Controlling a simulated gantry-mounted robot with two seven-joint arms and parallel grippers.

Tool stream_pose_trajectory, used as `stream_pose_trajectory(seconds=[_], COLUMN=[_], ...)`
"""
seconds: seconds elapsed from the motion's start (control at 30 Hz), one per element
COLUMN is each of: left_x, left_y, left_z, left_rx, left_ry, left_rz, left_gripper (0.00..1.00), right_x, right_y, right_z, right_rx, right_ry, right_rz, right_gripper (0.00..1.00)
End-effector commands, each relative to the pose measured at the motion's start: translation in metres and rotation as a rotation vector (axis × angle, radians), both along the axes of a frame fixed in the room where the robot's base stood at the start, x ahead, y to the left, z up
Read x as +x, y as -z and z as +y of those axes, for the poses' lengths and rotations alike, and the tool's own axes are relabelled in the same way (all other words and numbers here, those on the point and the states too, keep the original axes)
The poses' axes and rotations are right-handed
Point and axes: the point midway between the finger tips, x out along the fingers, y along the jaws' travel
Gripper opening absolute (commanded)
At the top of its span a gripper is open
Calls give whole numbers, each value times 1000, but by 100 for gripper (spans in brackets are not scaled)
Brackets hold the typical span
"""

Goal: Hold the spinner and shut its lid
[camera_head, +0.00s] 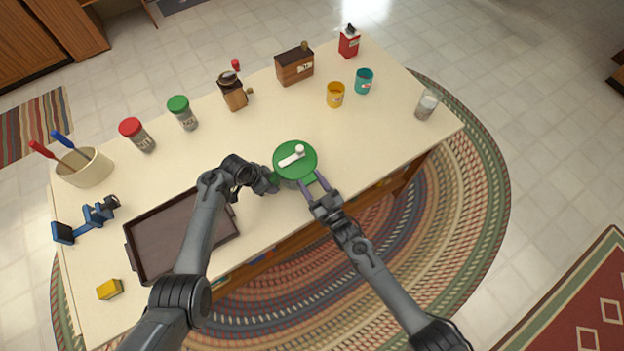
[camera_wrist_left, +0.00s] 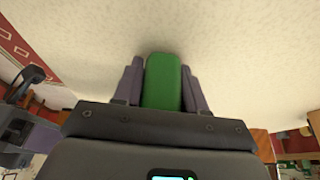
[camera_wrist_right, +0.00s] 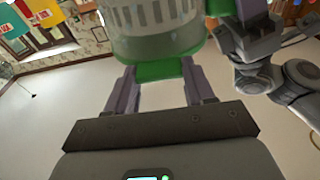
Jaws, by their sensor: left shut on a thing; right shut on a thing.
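The spinner, with a clear bowl and slotted basket (camera_wrist_right: 155,40) in the right wrist view, stands on the table near its front edge. Its round green lid (camera_head: 302,168) with a white crank (camera_head: 291,157) covers the top in the head view. I cannot tell whether the lid is fully shut. My left gripper (camera_head: 274,183) is shut on a green handle at the spinner's left side; the handle (camera_wrist_left: 163,82) fills the jaws in the left wrist view. My right gripper (camera_head: 315,185) is shut on a green tab (camera_wrist_right: 160,71) at the spinner's front right.
A dark tray (camera_head: 180,235) lies left of the spinner, under my left arm. Red-lidded (camera_head: 137,134) and green-lidded (camera_head: 183,112) jars, a grinder (camera_head: 233,93), a wooden box (camera_head: 295,66) and cups (camera_head: 335,95) stand behind. The table right of the spinner is clear.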

Motion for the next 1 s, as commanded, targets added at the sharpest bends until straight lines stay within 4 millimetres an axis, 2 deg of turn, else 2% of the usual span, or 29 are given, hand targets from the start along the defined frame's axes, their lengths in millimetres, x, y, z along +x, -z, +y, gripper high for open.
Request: stream_pose_trajectory(seconds=[0.03, 0.47, 0.5, 0.6, 0.67, 1.0], left_x=[0, 0, 0, 0, 0, 0], left_y=[0, 0, 0, 0, 0, 0], left_z=[-2, -3, -3, -3, -3, -1], left_rx=[-2, -3, -3, -3, -2, -1], left_ry=[4, 6, 6, 6, 5, 4], left_rz=[-2, -3, -3, -3, -2, 0], left_gripper=[12, 12, 12, 12, 12, 12], right_x=[-4, -6, -6, -5, -4, -5], right_y=[14, 18, 18, 17, 15, 12], right_z=[-3, -4, -4, -3, -3, -3], right_rx=[-16, -16, -16, -15, -13, -10], right_ry=[3, 3, 3, 3, 3, 2], right_rz=[28, 31, 31, 28, 26, 17], right_gripper=[0, 0, 57, 73, 79, 79])
